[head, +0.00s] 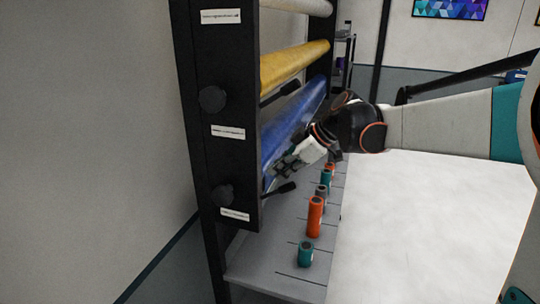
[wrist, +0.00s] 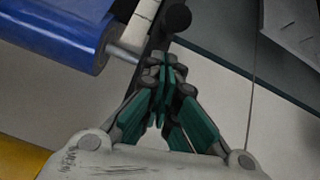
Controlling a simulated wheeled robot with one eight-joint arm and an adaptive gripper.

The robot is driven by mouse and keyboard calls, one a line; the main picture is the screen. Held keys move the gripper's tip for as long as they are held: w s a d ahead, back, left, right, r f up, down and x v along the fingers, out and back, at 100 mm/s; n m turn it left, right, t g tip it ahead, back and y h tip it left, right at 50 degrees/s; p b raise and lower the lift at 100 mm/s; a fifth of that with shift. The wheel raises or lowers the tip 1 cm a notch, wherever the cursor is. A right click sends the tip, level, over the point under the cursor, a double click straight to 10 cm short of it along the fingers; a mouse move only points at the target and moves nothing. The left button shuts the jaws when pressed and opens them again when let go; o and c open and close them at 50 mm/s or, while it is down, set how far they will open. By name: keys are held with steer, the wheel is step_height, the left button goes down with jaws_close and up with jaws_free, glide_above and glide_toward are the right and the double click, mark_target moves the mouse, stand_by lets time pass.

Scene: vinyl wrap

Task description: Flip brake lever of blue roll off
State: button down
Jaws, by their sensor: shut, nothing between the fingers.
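The blue roll (head: 290,125) hangs on the dark rack below the yellow roll. Its end and metal spindle show at the upper left of the wrist view (wrist: 55,25). A black brake lever (head: 282,189) sticks out to the right from the rack near the blue roll's close end. My gripper (head: 282,166) is just above this lever, in front of the blue roll. In the wrist view its fingers (wrist: 165,75) are together and empty, with a dark round knob (wrist: 177,17) beyond the tips. I cannot tell whether the fingers touch the lever.
The yellow roll (head: 295,65) has its own black lever (head: 281,93) above my gripper. Round black knobs (head: 212,99) and labels sit on the rack post (head: 193,60). Several orange and teal cylinders (head: 315,216) stand on the grey shelf (head: 265,265) below. The floor to the right is clear.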

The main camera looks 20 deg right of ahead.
mark_target(291, 183)
steer(key=shift+s+d+f, duration=0.15)
steer(key=shift+d+f, duration=0.3)
steer(key=shift+d, duration=0.05)
steer(key=shift+f, duration=0.15)
steer(key=shift+s+d+f+t+y+b, duration=0.25)
steer(key=shift+d+f+t+y+b, duration=0.1)
steer(key=shift+b, duration=0.35)
steer(key=shift+f+y, duration=0.1)
steer(key=shift+y, duration=0.15)
steer(key=b, duration=0.1)
steer(key=d+f+b, duration=0.1)
steer(key=shift+s+f+t+y+b, duration=0.1)
steer(key=shift+s+t+y+b, duration=0.2)
steer(key=shift+y+b, duration=0.1)
step_height(291, 183, down, 12)
steer(key=s+d+t+y+b, duration=0.2)
steer(key=t+y+b, duration=0.3)
steer(key=b, duration=1.6)
steer(key=shift+d+t+y, duration=0.3)
steer(key=shift+t+y, duration=0.05)
steer(key=shift+y, duration=0.85)
